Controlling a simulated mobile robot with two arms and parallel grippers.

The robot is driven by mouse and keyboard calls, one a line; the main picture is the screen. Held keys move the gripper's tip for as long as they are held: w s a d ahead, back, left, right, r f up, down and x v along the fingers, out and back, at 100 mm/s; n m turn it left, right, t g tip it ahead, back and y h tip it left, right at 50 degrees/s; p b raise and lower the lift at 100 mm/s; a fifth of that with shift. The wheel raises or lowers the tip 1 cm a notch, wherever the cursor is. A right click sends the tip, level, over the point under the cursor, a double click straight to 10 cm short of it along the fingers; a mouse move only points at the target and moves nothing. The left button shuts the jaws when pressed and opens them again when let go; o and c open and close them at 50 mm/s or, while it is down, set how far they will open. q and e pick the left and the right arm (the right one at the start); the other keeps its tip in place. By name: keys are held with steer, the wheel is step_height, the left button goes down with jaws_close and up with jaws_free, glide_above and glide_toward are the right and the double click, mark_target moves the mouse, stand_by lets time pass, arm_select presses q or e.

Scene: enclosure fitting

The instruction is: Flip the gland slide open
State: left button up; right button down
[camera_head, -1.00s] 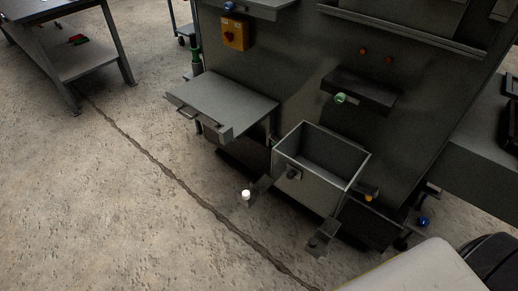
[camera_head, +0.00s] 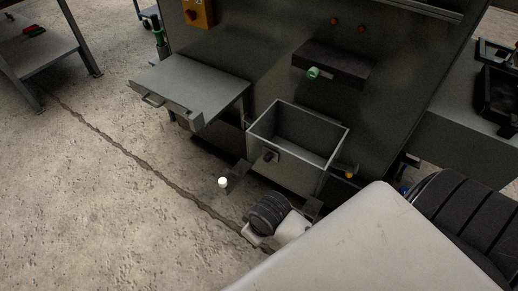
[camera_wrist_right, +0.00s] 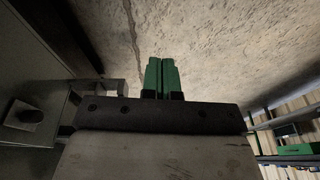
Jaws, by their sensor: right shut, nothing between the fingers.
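I cannot tell for sure which part is the gland slide. In the head view, candidates on the dark enclosure (camera_head: 240,75) are a dark block with a green knob (camera_head: 313,73), a grey drawer-like panel (camera_head: 185,84) with a front handle, and an open grey bin (camera_head: 288,155) with a dark knob on its front. My right gripper (camera_wrist_right: 161,78) shows in the right wrist view, its green fingers together and empty, over the floor. A grey metal part with a round dark knob (camera_wrist_right: 25,115) is left of it, apart from the fingers. My left gripper is not in view.
A workbench (camera_head: 40,50) stands at far left. Open concrete floor (camera_head: 110,210) lies in front. My right arm covers the lower right.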

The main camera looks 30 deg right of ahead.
mark_target(268, 157)
steer(key=w+d+r+n+g+h, duration=0.1)
steer(key=w+r+g, duration=0.1)
steer(key=w, duration=0.6)
steer(key=w+d+r+n+g, duration=0.1)
steer(key=w+r+n, duration=0.1)
steer(key=w, duration=0.6)
steer(key=w+d+r+m+g+h, duration=0.1)
steer(key=w+d+r+m+g, duration=0.1)
steer(key=w+d+r, duration=0.8)
steer(key=shift+d+r, duration=0.35)
steer(key=shift+w, duration=0.1)
steer(key=b+x, duration=0.1)
steer(key=x, duration=0.9)
steer(key=shift+d, duration=0.1)
steer(key=shift+s+d+f+p, duration=0.1)
steer(key=shift+s+d+f, duration=0.15)
steer(key=shift+s, duration=0.35)
steer(key=shift+s+d+f+p, duration=0.1)
steer(key=shift+s+d+f, duration=0.1)
steer(key=shift+s, duration=0.4)
steer(key=shift+s+d+f+p, duration=0.1)
steer(key=shift+s+d+f, duration=0.15)
steer(key=shift+s, duration=0.4)
steer(key=shift+r, duration=0.1)
